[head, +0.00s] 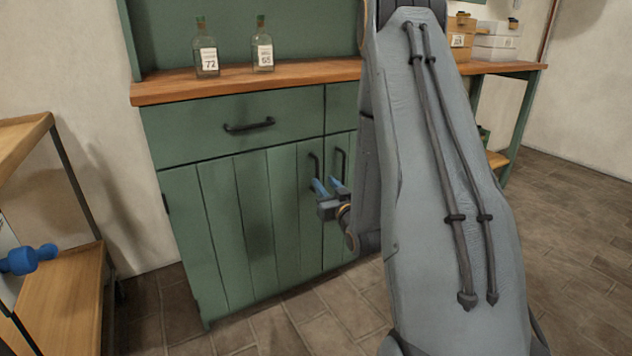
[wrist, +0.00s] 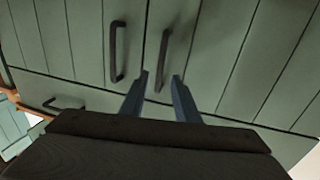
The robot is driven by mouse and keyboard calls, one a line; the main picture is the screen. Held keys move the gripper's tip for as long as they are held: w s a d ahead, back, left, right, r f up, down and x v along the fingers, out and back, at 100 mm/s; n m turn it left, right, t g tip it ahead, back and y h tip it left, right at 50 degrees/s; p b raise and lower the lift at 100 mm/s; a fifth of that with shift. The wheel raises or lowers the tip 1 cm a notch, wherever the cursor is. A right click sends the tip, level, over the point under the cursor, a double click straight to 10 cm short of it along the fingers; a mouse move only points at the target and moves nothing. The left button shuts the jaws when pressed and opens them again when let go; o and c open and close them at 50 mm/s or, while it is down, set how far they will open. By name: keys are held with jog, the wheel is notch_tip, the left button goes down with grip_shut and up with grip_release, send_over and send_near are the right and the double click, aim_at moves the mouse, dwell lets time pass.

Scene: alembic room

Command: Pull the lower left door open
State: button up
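The green cabinet's lower left door (head: 235,225) is closed, with vertical planks and a dark upright bar handle (head: 314,165) near its right edge. The wrist view looks upside down: this door (wrist: 225,60) is on the right there, with its handle (wrist: 163,58). My gripper (head: 329,186) is open in front of the door by the handle. In the wrist view my gripper's fingertips (wrist: 161,76) lie on either side of the handle's near end. I cannot tell whether they touch it or reach its depth.
The neighbouring door's handle (head: 340,163) is close on the right. A drawer (head: 240,125) sits above, and two bottles (head: 234,50) stand on the wooden top (head: 240,82). A wooden shelf unit (head: 65,285) stands at left. Floor is clear before the door.

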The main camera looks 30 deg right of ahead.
aim_at(318, 174)
jog(key=w, duration=0.2)
jog(key=w+b, duration=0.1)
jog(key=w, duration=0.2)
jog(key=w+d+b, duration=0.1)
jog(key=w, duration=0.1)
jog(key=shift+w+d, duration=0.1)
jog(key=shift+w, duration=0.05)
grip_shut()
